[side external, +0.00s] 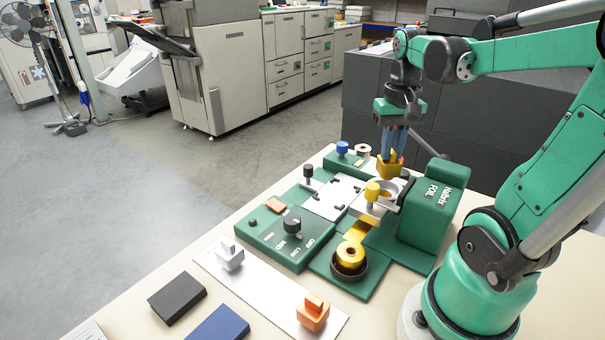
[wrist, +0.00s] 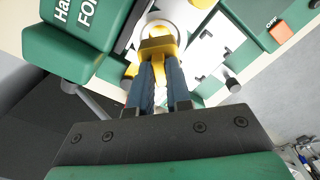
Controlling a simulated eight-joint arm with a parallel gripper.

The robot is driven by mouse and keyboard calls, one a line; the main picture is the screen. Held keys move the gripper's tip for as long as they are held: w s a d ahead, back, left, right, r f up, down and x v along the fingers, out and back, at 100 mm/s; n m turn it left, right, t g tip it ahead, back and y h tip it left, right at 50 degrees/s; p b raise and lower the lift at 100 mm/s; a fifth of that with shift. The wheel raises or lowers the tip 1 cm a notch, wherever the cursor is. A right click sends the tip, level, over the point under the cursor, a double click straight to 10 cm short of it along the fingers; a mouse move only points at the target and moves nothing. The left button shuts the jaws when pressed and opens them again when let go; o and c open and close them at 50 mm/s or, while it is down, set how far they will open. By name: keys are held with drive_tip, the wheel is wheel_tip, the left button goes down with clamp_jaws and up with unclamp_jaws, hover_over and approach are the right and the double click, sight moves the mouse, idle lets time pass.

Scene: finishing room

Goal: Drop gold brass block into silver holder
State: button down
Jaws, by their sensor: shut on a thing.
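The gold brass block (side external: 389,168) is between the fingertips of my gripper (side external: 392,157), held upright above the foil machine. The block (wrist: 157,46) also shows at the fingertips (wrist: 159,60) in the wrist view. My gripper is shut on it. The silver holder (side external: 400,187), a round metal rim on the machine, lies just below the block in the side view. In the wrist view its pale rim (wrist: 176,29) shows behind the block, which covers part of it. I cannot tell the exact gap between block and holder.
A yellow knob (side external: 372,191) stands close in front of the holder, and the green foil housing (side external: 432,214) rises to its right. A gold foil roll (side external: 350,254) sits nearer. A silver block (side external: 230,258) and a copper block (side external: 313,314) stand on a pale strip.

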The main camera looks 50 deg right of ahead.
sight(388, 169)
drive_tip(key=shift+f, duration=1.85)
drive_tip(key=shift+f, duration=0.6)
drive_tip(key=c, duration=1.1)
unclamp_jaws()
drive_tip(key=shift+r, duration=0.1)
drive_tip(key=shift+r, duration=5.4)
drive_tip(key=w+a+f+n+t, duration=0.3)
drive_tip(key=a+n, duration=0.1)
drive_tip(key=a, duration=0.4)
drive_tip(key=w+a+f+n+t, duration=0.4)
drive_tip(key=a+n, duration=0.1)
drive_tip(key=a, duration=0.4)
